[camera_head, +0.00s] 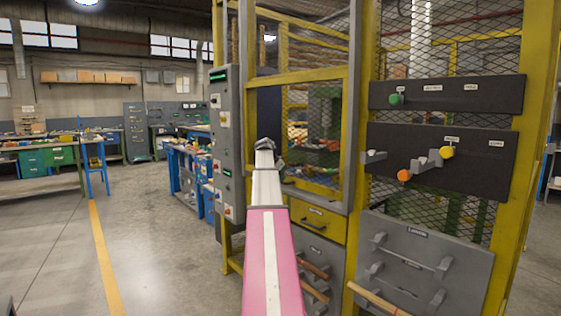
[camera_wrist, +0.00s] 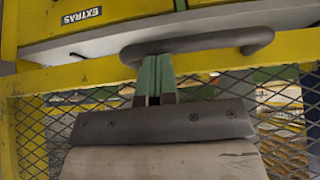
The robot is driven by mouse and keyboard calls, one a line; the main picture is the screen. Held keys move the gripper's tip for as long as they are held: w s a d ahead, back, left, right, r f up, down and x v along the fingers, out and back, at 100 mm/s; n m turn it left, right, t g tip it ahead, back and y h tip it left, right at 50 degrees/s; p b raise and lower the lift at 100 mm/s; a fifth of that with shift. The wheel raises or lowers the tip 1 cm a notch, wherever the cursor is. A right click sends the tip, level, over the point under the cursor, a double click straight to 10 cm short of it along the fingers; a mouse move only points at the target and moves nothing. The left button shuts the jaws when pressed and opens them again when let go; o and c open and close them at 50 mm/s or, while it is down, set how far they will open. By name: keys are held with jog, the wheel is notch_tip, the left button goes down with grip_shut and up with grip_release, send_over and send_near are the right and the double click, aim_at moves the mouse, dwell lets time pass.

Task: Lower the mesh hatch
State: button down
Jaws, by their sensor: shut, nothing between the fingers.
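The mesh hatch (camera_wrist: 85,75) fills the wrist view as a yellow rail with wire mesh below it in the picture. A grey bar handle (camera_wrist: 198,42) is fixed along that rail. My gripper (camera_wrist: 155,68) is shut and empty, its green fingers close against the handle near its left end. I cannot tell whether they touch it. In the head view my gripper (camera_head: 266,146) is in front of the yellow-framed cage, by the opening's left side. It hides part of the cage there, and the handle cannot be made out in that view.
A grey control column (camera_head: 222,150) stands just left of my arm. A dark panel with coloured knobs (camera_head: 440,158) and a grey panel with bar handles (camera_head: 425,265) are on the right. A yellow drawer (camera_head: 318,224) is below the opening. The floor at left is clear.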

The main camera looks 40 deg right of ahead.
notch_tip(320, 180, down, 3)
jog(key=shift+d+f, duration=0.1)
jog(key=shift+f, duration=0.4)
